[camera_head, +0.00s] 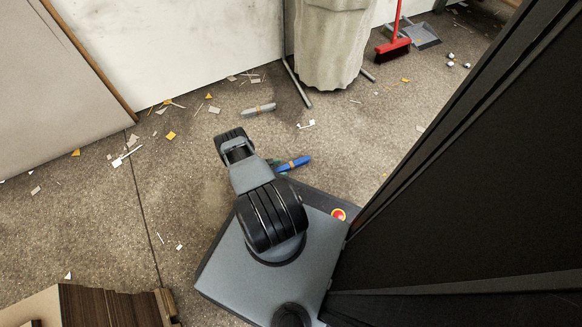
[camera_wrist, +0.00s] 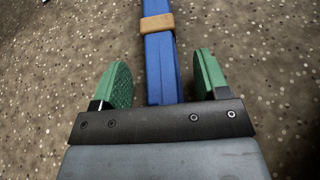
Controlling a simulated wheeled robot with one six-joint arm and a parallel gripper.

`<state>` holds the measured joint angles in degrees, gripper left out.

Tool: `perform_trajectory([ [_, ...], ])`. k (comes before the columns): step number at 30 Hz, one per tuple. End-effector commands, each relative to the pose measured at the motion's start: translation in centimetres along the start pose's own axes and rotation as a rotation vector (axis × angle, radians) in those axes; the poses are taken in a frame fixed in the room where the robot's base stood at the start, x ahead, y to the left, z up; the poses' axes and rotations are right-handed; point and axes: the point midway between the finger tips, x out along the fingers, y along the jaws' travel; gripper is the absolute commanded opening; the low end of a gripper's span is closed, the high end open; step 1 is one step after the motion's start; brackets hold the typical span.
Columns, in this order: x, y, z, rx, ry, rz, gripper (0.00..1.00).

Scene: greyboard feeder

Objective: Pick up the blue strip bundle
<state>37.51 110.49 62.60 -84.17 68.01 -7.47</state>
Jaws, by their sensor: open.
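The blue strip bundle (camera_head: 296,163) lies on the floor beside my base in the head view, with a tan band around its middle. In the wrist view the blue strip bundle (camera_wrist: 161,66) runs away from me, its near end hidden behind the gripper body. My gripper (camera_wrist: 160,82) is open, with one green finger on each side of the bundle and a gap on both sides. The tan band (camera_wrist: 157,23) lies beyond the fingertips. In the head view my arm hides most of the gripper; a bit of green shows by the bundle's near end.
A grey strip bundle (camera_head: 259,109) lies farther back on the floor. Paper scraps are scattered around. A grey bin bag (camera_head: 332,45) on a stand, a red broom (camera_head: 393,48) and a dustpan (camera_head: 424,36) stand behind. A dark cabinet (camera_head: 470,170) fills the right side.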

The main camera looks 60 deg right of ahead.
Motion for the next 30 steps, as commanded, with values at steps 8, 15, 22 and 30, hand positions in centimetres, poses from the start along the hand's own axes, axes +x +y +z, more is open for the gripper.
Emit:
perform_trajectory([
  [8, 0.32, 0.01, 0.03, 0.000, 0.000, 0.001, 0.68],
  [15, 0.30, 0.01, 0.03, 0.000, 0.000, 0.001, 0.47],
  [22, 0.30, 0.01, 0.03, 0.000, 0.000, 0.000, 0.25],
  [30, 0.29, 0.02, 0.04, 0.000, 0.000, 0.001, 0.14],
])
